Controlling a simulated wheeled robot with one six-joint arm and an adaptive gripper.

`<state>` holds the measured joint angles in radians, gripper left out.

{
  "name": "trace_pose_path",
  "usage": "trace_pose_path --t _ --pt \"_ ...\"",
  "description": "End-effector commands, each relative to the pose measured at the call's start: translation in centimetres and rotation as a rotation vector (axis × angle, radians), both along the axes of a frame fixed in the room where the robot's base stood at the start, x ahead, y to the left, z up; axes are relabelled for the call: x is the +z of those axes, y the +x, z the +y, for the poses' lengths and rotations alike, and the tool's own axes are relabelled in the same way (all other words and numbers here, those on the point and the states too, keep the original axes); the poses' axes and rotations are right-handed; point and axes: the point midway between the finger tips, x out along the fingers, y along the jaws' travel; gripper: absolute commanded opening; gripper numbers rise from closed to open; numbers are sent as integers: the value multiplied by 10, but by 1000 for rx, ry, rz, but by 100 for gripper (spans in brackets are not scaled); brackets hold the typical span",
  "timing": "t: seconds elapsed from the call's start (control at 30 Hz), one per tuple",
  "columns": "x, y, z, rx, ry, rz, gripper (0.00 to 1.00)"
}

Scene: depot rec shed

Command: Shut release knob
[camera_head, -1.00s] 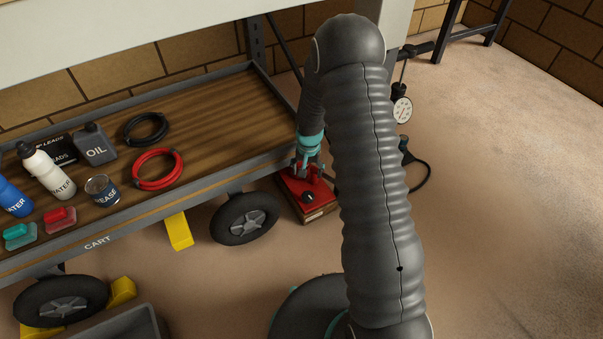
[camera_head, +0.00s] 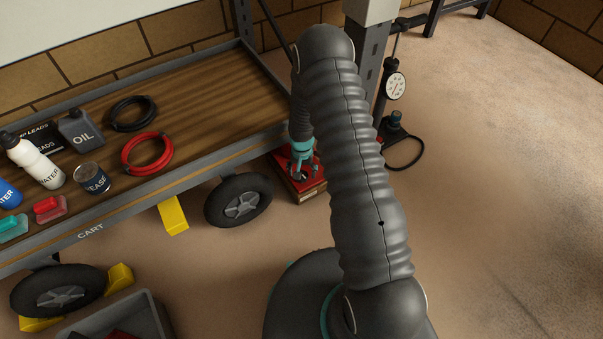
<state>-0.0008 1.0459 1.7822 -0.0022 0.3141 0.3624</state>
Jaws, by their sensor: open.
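A red jack unit (camera_head: 309,189) sits on the floor beside the cart's right wheel, partly under the shelf's corner. My gripper (camera_head: 298,174) points down at its top, with teal-coloured parts at the wrist. Its fingers are open and reach down to where the dark release knob is. The fingers cover most of the knob, so I cannot tell whether they touch it or how it is turned.
The cart (camera_head: 215,130) stands left, carrying bottles, an oil can (camera_head: 80,130) and a red cable coil (camera_head: 147,152). Its black wheel (camera_head: 238,200) is close to the jack. A floor pump (camera_head: 394,128) with gauge stands right. The floor at right is clear.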

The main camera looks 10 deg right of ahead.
Motion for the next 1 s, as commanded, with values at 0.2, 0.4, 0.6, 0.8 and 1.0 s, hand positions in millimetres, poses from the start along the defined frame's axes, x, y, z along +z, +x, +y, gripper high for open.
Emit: trace_pose_path --t 0.2,0.4,0.6,0.8,1.0 --pt "-10 0 -1 -1 0 -1 74" --pt "-10 0 -1 -1 0 -1 74" --pt "-10 0 -1 -1 0 -1 31" --pt "-10 0 -1 -6 0 -1 13" --pt "-11 0 -1 -100 0 -1 13"
